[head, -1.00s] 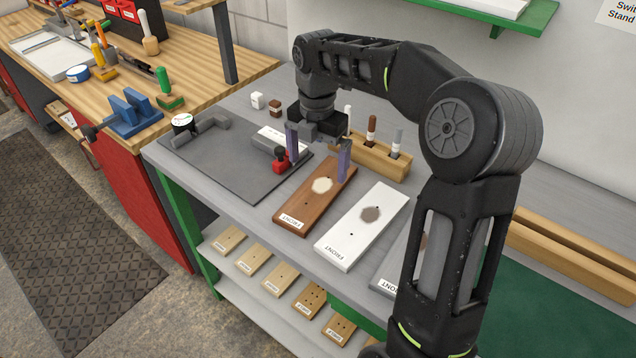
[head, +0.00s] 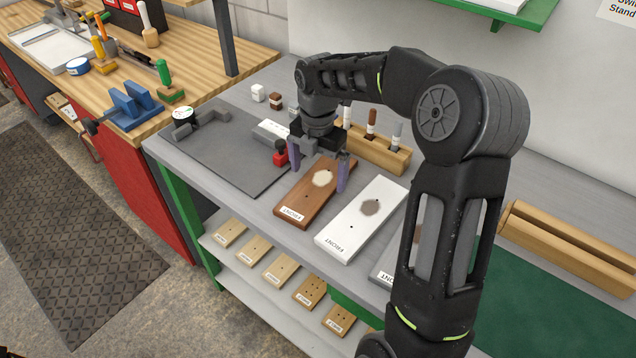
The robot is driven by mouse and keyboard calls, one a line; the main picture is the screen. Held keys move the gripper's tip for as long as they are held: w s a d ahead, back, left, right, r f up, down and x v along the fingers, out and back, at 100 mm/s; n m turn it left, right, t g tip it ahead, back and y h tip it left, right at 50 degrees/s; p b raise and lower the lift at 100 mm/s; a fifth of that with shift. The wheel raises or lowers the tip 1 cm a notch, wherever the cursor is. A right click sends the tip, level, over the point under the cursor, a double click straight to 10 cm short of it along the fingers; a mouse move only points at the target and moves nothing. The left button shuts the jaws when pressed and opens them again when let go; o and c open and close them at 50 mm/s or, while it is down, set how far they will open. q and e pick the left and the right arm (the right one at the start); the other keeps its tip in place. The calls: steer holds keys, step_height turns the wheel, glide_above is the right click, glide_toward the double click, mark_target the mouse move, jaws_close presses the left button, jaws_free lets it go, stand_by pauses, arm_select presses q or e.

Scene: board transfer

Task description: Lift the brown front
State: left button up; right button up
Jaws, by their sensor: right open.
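The brown front (head: 301,202) is a flat wooden board lying on the grey bench. It has a pale round patch, a small hole and a label reading FRONT at its near end. My right gripper (head: 319,178) is over the far half of the brown front, with its purple fingers apart, one toward each long side. The fingers appear low beside the board; I cannot tell whether they touch it. Nothing is between them except the board's width. The gripper body hides part of the board's far end. My left gripper is not in view.
A white front (head: 345,236) lies close to the right, and a grey front (head: 384,273) is partly behind my arm. A wooden holder (head: 378,152) with several upright tools stands behind.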

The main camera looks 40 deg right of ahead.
mark_target(318, 183)
step_height(318, 183, down, 2)
steer(key=shift+f, duration=0.25)
steer(key=shift+c, duration=0.2)
steer(key=c, duration=1.6)
steer(key=shift+c, duration=0.2)
steer(key=shift+r, duration=0.15)
step_height(318, 183, up, 10)
steer(key=b, duration=0.1)
stand_by(0.3)
